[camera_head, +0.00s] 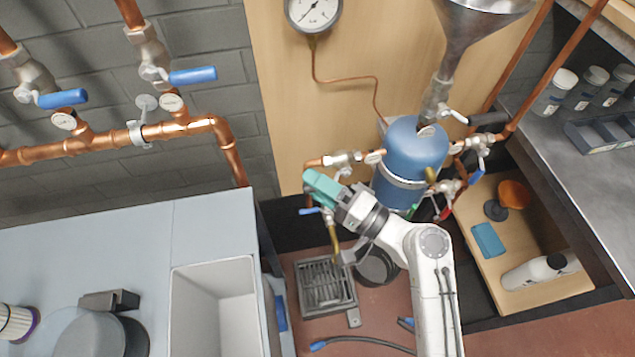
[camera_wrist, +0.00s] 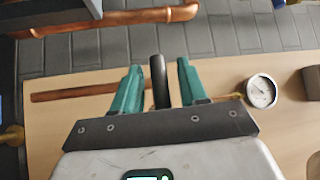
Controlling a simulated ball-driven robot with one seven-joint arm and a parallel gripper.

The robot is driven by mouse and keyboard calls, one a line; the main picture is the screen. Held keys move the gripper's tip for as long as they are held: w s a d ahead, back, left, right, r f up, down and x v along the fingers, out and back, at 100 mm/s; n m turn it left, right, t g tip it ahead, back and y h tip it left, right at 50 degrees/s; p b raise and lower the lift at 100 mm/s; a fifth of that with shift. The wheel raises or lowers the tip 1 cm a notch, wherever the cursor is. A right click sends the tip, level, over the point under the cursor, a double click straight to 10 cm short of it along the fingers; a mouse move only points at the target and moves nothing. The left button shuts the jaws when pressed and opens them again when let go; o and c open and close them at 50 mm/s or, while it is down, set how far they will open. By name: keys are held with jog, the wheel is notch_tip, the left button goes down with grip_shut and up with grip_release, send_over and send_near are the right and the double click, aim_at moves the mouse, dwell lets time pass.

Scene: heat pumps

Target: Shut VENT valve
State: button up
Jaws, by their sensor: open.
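My gripper (camera_head: 313,180) has teal fingers and is beside the copper pipes left of the blue tank (camera_head: 416,150). In the wrist view my gripper (camera_wrist: 157,68) is open, with a dark upright bar (camera_wrist: 159,82) between its fingers; contact cannot be told. Valves around the tank include a pale one (camera_head: 341,159) just above my gripper, a blue lever (camera_head: 310,211) just below it, one under the funnel (camera_head: 455,114) and a blue-handled one (camera_head: 477,174) at right. No tag is readable, so I cannot tell which valve is VENT.
Two blue-handled wall valves (camera_head: 190,76) (camera_head: 62,98) are at upper left. A pressure gauge (camera_head: 314,12) is on the wooden panel. A sink (camera_head: 214,305) is at lower left, a floor drain grate (camera_head: 326,287) below my gripper, and a metal bench (camera_head: 575,170) at right.

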grip_shut()
dwell(0.4)
jog(key=shift+f+b, duration=0.1)
jog(key=shift+b, duration=0.2)
